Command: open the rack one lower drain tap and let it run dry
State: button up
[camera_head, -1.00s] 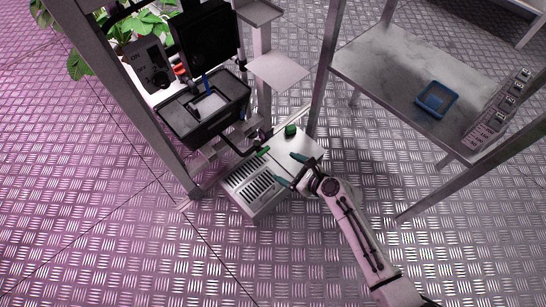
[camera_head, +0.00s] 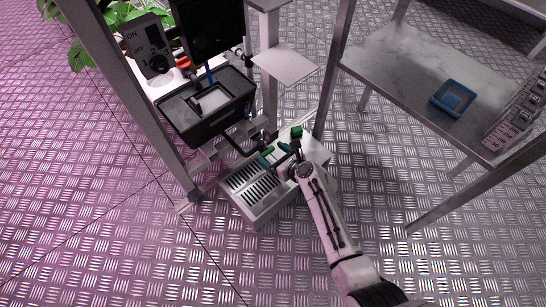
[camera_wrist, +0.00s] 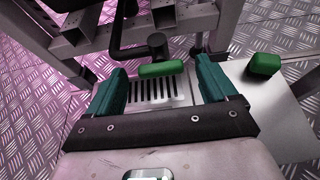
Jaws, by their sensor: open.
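A green tap handle (camera_wrist: 161,69) sits at the end of a dark pipe (camera_wrist: 136,52), above a slotted drain box (camera_head: 250,186). In the wrist view it lies crosswise between my teal fingers, slightly beyond them. My gripper (camera_wrist: 160,80) is open, with one finger on each side of the handle and no clear contact. In the head view my gripper (camera_head: 275,154) is over the drain box's back edge, and the handle is partly hidden there. A second green block (camera_wrist: 264,64) is right of my right finger; it also shows in the head view (camera_head: 297,132).
The rack's grey upright (camera_head: 140,110) stands left, with a black tank (camera_head: 208,112) above the drain box. A switch panel (camera_head: 148,45) is higher up. A metal table (camera_head: 410,85) with a blue tray (camera_head: 453,97) stands right. The floor in front is clear.

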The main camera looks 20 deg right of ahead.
jog(key=shift+w, duration=0.15)
jog(key=c, duration=1.1)
